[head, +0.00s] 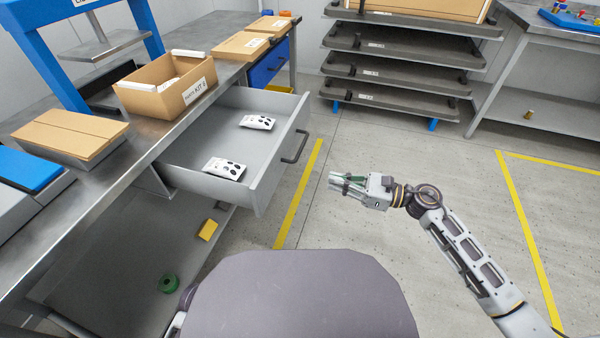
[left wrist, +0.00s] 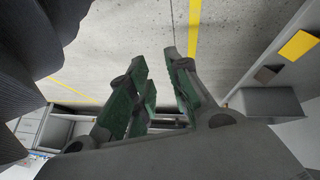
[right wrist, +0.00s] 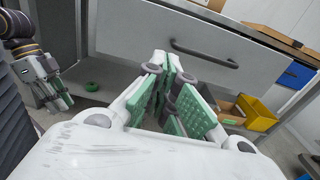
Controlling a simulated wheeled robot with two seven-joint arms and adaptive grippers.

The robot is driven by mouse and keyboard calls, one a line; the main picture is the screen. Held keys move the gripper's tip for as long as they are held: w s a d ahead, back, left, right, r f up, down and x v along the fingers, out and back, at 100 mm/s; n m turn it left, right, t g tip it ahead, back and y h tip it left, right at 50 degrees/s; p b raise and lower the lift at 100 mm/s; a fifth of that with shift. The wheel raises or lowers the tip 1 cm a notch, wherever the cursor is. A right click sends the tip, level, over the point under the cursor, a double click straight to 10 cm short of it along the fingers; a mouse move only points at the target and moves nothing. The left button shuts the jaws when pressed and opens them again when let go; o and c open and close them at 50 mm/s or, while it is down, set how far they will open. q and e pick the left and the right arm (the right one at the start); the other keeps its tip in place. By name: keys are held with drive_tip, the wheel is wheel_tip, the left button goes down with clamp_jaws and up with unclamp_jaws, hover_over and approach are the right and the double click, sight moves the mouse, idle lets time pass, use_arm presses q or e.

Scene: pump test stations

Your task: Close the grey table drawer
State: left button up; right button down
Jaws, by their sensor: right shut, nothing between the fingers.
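The grey table drawer (head: 272,182) is pulled out from under the metal workbench, in the head view, with two small printed packets (head: 224,168) inside. Its dark bar handle (head: 295,148) is on the front panel. My right gripper (head: 334,182) is shut and empty, to the right of the drawer front and apart from it. In the right wrist view, the drawer front (right wrist: 140,35) and handle (right wrist: 205,55) lie beyond the shut fingertips (right wrist: 167,58). My left gripper (left wrist: 156,58) is open and empty over the floor in the left wrist view; the head view does not show its fingers.
An open cardboard box (head: 165,98) and closed cartons (head: 70,135) stand on the workbench (head: 135,150). A green ring (head: 168,284) and yellow block (head: 208,229) lie on the lower shelf. A tray rack (head: 400,75) stands behind; the floor right of the drawer is clear.

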sight(278, 168)
drive_tip(key=shift+a, duration=0.1)
